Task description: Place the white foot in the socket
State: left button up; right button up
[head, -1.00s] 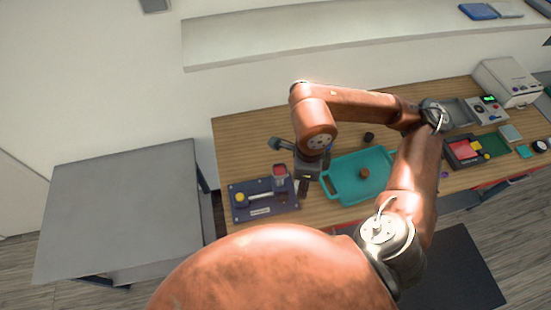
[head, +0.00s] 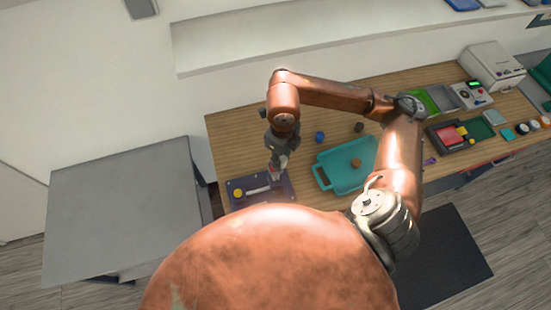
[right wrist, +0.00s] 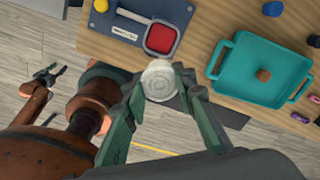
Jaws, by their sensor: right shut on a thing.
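The white foot (right wrist: 158,80) is a round, pale disc with rings, held between the fingertips of my right gripper (right wrist: 160,86) in the right wrist view. In the head view my right gripper (head: 280,162) is above the right end of the blue board, partly covering what it holds. My left gripper (right wrist: 48,76) shows small at the left of the wrist view, fingers spread, empty.
The blue board (head: 262,198) also has a yellow knob (head: 238,193) and a pale bar. A teal tray (head: 345,180) with a brown piece (head: 355,163) stands to its right. A blue cylinder (head: 320,137) and a dark one (head: 359,127) stand behind the tray.

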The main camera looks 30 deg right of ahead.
jog(key=w+f, duration=0.2)
jog(key=f, duration=0.1)
jog(key=shift+w+a+p, duration=0.1)
jog(key=shift+w+p, duration=0.2)
jog(key=shift+p, duration=0.1)
jog(key=f+p, duration=0.2)
jog(key=f, duration=0.1)
jog(key=shift+w, duration=0.2)
jog(key=shift+f, duration=0.4)
